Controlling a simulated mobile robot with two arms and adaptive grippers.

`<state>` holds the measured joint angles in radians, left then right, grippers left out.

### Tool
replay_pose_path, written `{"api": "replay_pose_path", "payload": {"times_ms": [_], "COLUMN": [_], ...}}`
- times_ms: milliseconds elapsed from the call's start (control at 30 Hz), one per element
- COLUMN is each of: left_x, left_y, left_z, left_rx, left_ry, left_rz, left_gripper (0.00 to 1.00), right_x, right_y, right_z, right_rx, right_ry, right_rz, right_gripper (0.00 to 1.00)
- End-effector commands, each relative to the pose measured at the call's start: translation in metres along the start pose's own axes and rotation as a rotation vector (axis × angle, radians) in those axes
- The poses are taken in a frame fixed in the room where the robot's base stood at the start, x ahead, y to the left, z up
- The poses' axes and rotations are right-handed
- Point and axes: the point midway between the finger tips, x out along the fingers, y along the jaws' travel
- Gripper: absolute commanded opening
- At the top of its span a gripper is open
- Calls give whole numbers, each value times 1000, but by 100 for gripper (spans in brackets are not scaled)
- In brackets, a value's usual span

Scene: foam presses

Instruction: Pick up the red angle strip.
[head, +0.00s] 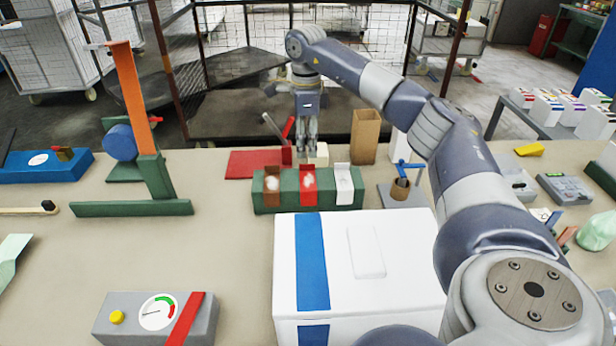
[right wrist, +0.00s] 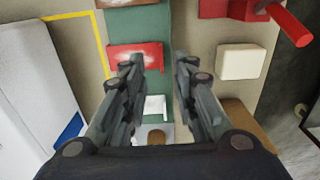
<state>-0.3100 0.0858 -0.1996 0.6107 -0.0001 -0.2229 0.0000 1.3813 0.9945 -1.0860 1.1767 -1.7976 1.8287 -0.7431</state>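The red angle strip (head: 309,190) hangs over the green block (head: 257,204), between a brown strip (head: 271,192) and a white strip (head: 344,190). A whitish patch marks its front. My right gripper (head: 307,160) points down just behind the green block. There the red strip (right wrist: 128,54) lies by the left fingertip, partly covered by that finger. I cannot tell whether they touch. My left gripper is not in view.
A red press (head: 250,164) and a small off-white block (head: 321,153) stand behind the green block, close to my gripper. A cardboard box (head: 365,135) and a blue-handled device (head: 401,190) stand to the right. A large white box (head: 390,265) fills the front.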

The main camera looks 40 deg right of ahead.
Motion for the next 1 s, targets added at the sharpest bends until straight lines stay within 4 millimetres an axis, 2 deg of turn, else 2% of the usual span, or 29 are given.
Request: {"api": "replay_pose_path", "payload": {"times_ms": [133, 400, 667, 833, 1000], "left_x": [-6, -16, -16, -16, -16], "left_y": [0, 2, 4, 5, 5], "left_z": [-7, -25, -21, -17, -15], "left_rx": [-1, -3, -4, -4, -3], "left_ry": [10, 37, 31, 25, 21], "left_rz": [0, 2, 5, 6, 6], "left_gripper": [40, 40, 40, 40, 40], "right_x": [12, 49, 54, 54, 54], "right_y": [0, 0, 0, 0, 0], "right_z": [-2, -2, -2, -2, -2], "right_rx": [0, 0, 0, 0, 0], "right_ry": [3, 0, -1, -1, -1], "right_rz": [2, 1, 0, 0, 0], "right_gripper": [27, 27, 27, 1, 0]}}
